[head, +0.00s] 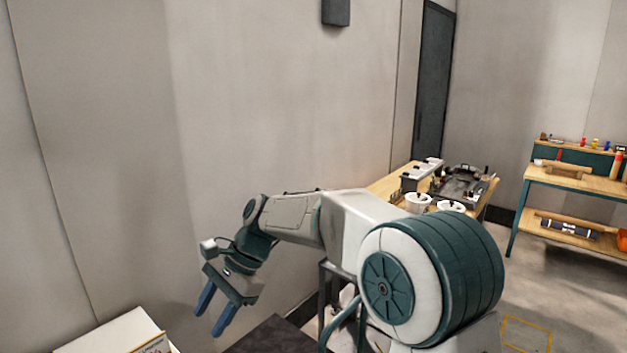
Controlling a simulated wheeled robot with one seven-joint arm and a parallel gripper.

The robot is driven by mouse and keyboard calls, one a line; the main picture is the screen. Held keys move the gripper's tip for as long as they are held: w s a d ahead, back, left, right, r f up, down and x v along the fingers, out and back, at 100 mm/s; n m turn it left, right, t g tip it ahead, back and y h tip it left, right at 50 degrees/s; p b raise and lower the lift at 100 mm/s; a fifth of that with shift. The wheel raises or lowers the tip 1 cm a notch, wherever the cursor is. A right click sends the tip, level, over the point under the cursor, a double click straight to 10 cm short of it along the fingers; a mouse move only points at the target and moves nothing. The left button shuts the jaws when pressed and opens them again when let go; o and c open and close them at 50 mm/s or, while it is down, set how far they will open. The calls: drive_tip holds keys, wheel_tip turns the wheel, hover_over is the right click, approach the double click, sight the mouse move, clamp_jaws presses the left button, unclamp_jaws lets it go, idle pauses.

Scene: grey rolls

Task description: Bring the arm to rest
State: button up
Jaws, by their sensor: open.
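My gripper (211,319) is at the lower left of the head view. It points downward with its two blue fingers apart, open, and nothing shows between them. My arm (345,225) reaches from the large green and white joint at the lower right toward the left, bent down at the wrist. The gripper hangs in front of the pale wall, between a white surface at the lower left and a dark surface at the bottom.
A white surface (112,334) with a printed label is at the lower left. A dark flat surface (270,338) lies right of the gripper. Behind my arm, a wooden table (386,184) holds white cups and a dark tray. A shelf bench (585,183) stands at the right.

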drive_tip(key=s+d+r+n+t+h, duration=0.1)
drive_tip(key=s+d+n+t+h, duration=0.15)
drive_tip(key=d, duration=0.75)
drive_tip(key=s+d+r+n+t+h, duration=0.1)
drive_tip(key=s+d+t, duration=0.25)
drive_tip(key=d, duration=0.75)
drive_tip(key=s+d+f+n+t+h, duration=0.1)
drive_tip(key=s+d+f+n+h, duration=0.1)
drive_tip(key=s+d, duration=0.8)
drive_tip(key=d+f+n, duration=0.1)
drive_tip(key=d, duration=0.1)
drive_tip(key=shift+d+f+n+t, duration=0.25)
drive_tip(key=shift+d+n+t, duration=0.1)
drive_tip(key=shift+d+t, duration=0.05)
drive_tip(key=shift+h, duration=0.25)
drive_tip(key=shift+c, duration=0.3)
drive_tip(key=shift+c, duration=0.4)
drive_tip(key=shift+a, duration=0.2)
